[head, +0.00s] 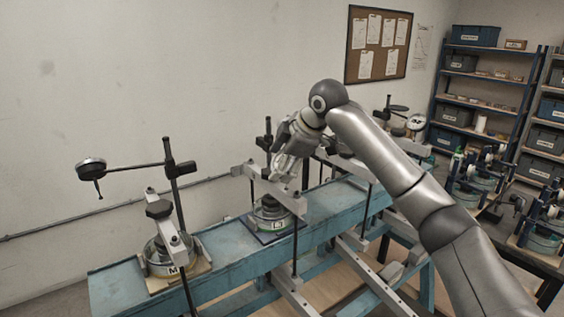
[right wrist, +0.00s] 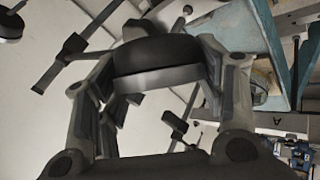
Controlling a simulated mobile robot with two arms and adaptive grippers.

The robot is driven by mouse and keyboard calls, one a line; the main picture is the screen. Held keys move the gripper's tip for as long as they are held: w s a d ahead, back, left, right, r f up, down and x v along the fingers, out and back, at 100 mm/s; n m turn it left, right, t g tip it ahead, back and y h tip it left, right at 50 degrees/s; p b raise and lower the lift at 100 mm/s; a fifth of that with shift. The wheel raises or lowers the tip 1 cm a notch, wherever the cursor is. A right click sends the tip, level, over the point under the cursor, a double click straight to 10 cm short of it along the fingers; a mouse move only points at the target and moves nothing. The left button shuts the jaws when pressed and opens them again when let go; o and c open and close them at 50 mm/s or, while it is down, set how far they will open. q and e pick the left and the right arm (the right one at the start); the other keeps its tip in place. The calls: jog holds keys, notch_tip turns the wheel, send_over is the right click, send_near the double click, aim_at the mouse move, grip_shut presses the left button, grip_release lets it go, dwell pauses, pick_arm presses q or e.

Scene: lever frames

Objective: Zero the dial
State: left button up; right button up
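My right gripper (head: 285,150) is at the top of the middle lever frame, whose pot is marked L (head: 272,215). In the right wrist view, its two fingers (right wrist: 160,70) stand on either side of a round dark dial gauge (right wrist: 158,55) with a pale rim. Both fingertips appear to touch the sides of the dial, with no clear gap. The dial's face and needle cannot be read. In the head view the gripper hides this dial. My left gripper is not in view.
A lever frame marked M (head: 165,262) stands at left, its dial (head: 90,168) on a side arm. Both frames sit on a blue bench (head: 225,255). Another dial (head: 416,122) is behind my right arm. Shelves (head: 475,95) and more frames (head: 480,175) are at right.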

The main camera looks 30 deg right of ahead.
jog(key=shift+s, duration=0.1)
jog(key=shift+c, duration=0.9)
jog(key=shift+f, duration=0.2)
jog(key=shift+f+m+t+h+b, duration=0.2)
jog(key=shift+m+t+h+b, duration=0.4)
jog(key=shift+b, duration=0.55)
jog(key=shift+r+m+t+b, duration=0.3)
jog(key=shift+m+t+b, duration=0.2)
jog(key=shift+t, duration=0.2)
jog(key=o, duration=1)
